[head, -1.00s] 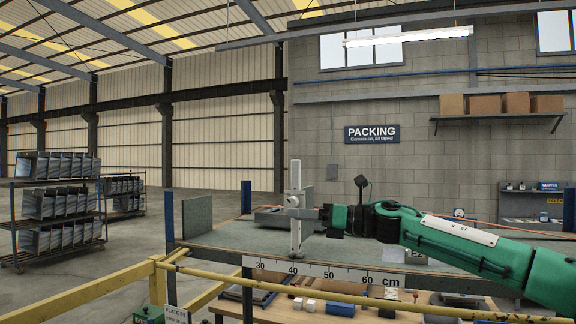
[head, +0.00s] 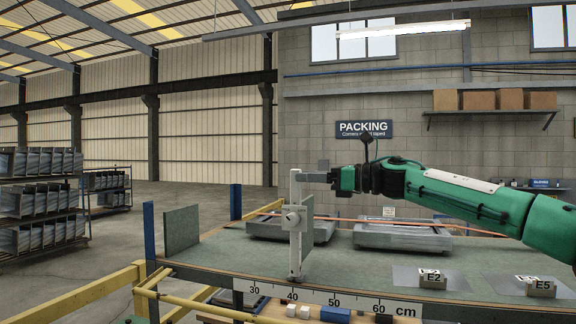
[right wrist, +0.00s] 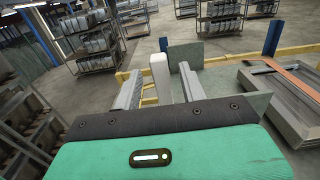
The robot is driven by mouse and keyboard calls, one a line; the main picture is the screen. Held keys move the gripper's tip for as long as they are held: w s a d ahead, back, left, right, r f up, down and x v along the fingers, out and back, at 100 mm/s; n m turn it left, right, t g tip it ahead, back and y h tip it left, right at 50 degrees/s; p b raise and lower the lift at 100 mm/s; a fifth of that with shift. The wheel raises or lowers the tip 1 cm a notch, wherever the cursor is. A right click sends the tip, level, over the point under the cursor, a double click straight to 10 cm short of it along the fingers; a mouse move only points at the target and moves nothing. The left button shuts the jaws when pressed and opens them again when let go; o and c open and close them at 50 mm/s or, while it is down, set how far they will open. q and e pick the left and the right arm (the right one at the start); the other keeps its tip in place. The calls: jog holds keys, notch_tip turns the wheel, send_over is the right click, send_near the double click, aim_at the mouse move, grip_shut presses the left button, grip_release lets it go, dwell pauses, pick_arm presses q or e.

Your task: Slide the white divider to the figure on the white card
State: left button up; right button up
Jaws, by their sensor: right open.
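The white divider (head: 296,255) is an upright post with a knob on its front and a grey plate behind it. Its foot is at the table's front edge, close to the 40 mark of the white scale (head: 315,299). My right gripper (head: 318,177) is open at the height of the post's top, level and reaching in from the right. In the right wrist view the post (right wrist: 160,75) shows between the two spread fingers (right wrist: 160,88); contact cannot be told. A small white card (head: 389,212) stands at the back, its figure too small to read. My left gripper is not in view.
Two grey trays (head: 402,241) (head: 262,230) lie at the table's back. Labels E2 (head: 432,281) and E5 (head: 537,288) stand at the right. A grey upright panel (head: 181,232) is at the left end. A yellow rail (head: 195,305) runs in front.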

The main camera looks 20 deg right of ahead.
aim_at(291, 176)
jog(key=p+x, duration=0.2)
jog(key=x, duration=0.3)
jog(key=shift+w+a, duration=0.2)
jog(key=shift+w, duration=0.05)
jog(key=shift+s, duration=0.1)
jog(key=c, duration=0.7)
grip_shut()
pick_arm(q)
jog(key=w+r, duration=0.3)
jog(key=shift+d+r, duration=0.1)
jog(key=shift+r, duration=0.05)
